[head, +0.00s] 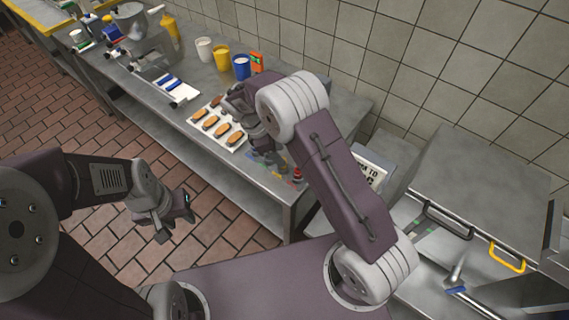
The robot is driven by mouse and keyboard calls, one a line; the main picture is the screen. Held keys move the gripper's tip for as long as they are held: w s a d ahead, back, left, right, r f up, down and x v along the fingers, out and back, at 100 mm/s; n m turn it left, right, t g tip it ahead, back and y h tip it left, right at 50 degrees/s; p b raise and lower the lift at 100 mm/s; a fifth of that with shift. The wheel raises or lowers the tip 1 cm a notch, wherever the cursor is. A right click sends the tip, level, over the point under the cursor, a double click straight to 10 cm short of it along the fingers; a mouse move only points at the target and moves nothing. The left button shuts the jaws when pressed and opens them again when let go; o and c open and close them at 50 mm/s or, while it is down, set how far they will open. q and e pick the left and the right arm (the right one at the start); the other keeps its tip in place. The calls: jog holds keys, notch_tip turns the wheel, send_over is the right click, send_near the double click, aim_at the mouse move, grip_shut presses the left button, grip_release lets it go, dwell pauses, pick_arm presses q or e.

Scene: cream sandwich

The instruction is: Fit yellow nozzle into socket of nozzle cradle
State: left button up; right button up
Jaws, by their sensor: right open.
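My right gripper (272,158) is over the near right end of the steel counter, beside a tray of food pieces. It is open, though its own arm partly covers it. Close beside it are a small red-topped piece (297,175) and small coloured spots, too small to make out. I cannot tell which of these is the yellow nozzle or the nozzle cradle. My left gripper (175,218) hangs over the tiled floor, well away from the counter. Whether its fingers are open or shut is unclear.
The white tray (236,147) holds several brown oblong pieces. Behind it on the counter (330,105) stand white, yellow (221,56) and blue (241,67) cups and an orange box (257,62). A steel unit (485,190) with black and yellow handles stands at right.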

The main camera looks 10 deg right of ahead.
jog(key=p+x, duration=0.1)
jog(key=x, duration=0.4)
jog(key=shift+w+f, duration=0.2)
jog(key=shift+f, duration=0.05)
jog(key=shift+a, duration=0.15)
grip_shut()
